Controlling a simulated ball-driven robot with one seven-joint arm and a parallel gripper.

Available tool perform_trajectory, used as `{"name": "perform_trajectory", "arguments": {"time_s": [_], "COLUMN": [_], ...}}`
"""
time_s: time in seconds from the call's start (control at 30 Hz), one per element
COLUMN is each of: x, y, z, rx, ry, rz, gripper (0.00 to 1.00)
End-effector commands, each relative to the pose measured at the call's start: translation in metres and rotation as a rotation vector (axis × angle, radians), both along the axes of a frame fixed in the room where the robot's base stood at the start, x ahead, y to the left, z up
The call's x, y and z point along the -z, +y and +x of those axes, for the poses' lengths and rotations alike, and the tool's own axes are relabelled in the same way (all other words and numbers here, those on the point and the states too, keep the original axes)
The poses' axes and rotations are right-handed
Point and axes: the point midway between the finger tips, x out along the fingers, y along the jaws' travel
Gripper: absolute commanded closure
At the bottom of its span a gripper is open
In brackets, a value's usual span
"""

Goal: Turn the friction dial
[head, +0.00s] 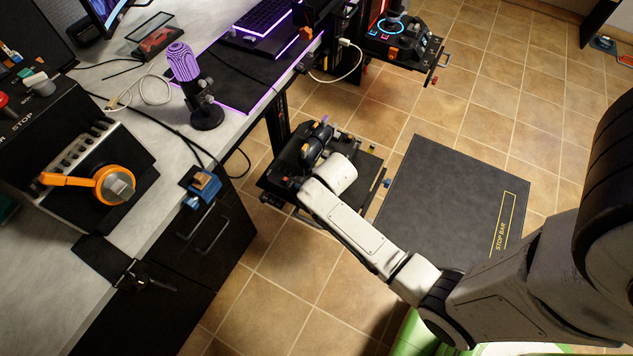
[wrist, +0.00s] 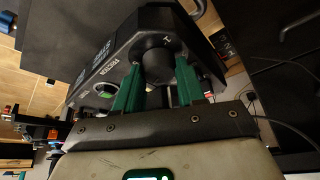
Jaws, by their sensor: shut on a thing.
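The friction dial (wrist: 157,62) is a dark round knob on a black housing (wrist: 150,20) in the wrist view. White lettering, partly legible, shows on the housing left of it. My gripper (wrist: 159,76) has its two green fingers on opposite sides of the dial and is shut on it. In the head view my gripper (head: 318,142) is over a black control unit on a low mount beside the desk. My wrist and gripper hide the dial there. Its turned angle cannot be told.
The grey desk (head: 147,75) on the left carries a purple microphone (head: 184,66) and a panel with an orange lever (head: 75,181). Another control unit (head: 398,48) stands at the back. A dark mat marked STOP BAR (head: 450,190) lies on the tiled floor, mostly clear.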

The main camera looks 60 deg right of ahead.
Motion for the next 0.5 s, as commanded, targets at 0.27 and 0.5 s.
{"name": "perform_trajectory", "arguments": {"time_s": [0.27,0.5], "x": [-0.0016,-0.0005], "y": [-0.001,-0.0013], "z": [-0.0002,-0.0001], "rx": [-0.124,-0.164], "ry": [0.0,0.0], "rz": [-0.001,-0.001], "gripper": [0.92,0.92]}}
